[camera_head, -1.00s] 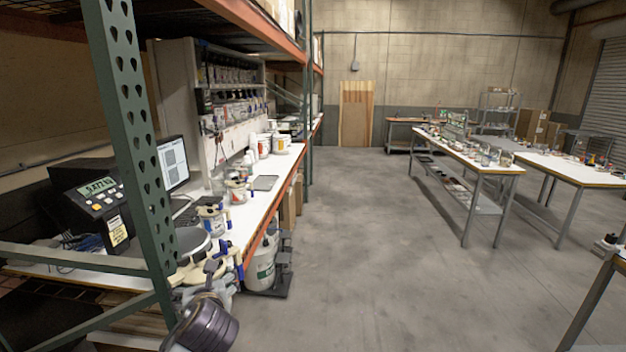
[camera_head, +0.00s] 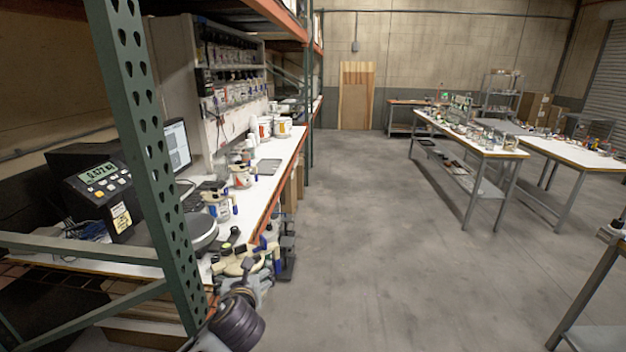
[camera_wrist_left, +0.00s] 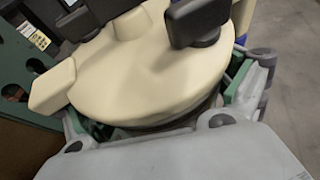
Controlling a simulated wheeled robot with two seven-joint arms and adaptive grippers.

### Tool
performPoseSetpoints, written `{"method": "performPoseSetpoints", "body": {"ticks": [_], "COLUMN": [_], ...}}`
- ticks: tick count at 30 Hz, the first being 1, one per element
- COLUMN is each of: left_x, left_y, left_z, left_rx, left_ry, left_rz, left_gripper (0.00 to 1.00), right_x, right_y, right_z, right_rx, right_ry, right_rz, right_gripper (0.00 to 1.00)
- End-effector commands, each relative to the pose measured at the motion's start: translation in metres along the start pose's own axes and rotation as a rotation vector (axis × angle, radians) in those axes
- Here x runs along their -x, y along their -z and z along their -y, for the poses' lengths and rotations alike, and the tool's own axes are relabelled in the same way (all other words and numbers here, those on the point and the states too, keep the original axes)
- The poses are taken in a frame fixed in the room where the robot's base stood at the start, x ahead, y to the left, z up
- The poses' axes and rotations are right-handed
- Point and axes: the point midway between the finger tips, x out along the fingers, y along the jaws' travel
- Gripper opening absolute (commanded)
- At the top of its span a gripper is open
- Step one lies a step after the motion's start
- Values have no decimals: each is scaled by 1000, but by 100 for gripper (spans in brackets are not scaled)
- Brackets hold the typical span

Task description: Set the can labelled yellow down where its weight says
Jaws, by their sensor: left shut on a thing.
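My left gripper (camera_head: 246,272) is shut on a can with a cream lid (camera_head: 236,263), held at the near front edge of the bench. In the left wrist view the cream lid (camera_wrist_left: 130,80) with black fittings fills the space between the green-padded fingers of the gripper (camera_wrist_left: 158,104). The can's body and any label are hidden, so I cannot read its name. The round scale plate (camera_head: 204,231) lies left of and behind the held can, partly hidden by the green post. The scale's display (camera_head: 98,172) shows digits too small to read surely. My right gripper is not in view.
A green rack post (camera_head: 150,150) stands close in front on the left. The concrete floor (camera_head: 370,230) to the right is clear.

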Motion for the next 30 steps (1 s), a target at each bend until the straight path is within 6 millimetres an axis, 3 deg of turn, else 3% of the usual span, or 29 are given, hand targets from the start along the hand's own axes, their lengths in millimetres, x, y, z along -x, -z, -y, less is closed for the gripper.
{"method": "performPoseSetpoints", "body": {"ticks": [5,11,30], "left_x": [-3,-10,-20], "left_y": [7,28,143], "left_z": [-1,-2,-14], "left_rx": [0,-6,-62], "left_ry": [6,30,165], "left_rz": [3,10,23], "left_gripper": [49,49,49], "right_x": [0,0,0], "right_y": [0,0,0], "right_z": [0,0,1], "right_rx": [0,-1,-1], "right_ry": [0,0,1], "right_rz": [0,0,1], "right_gripper": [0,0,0]}}
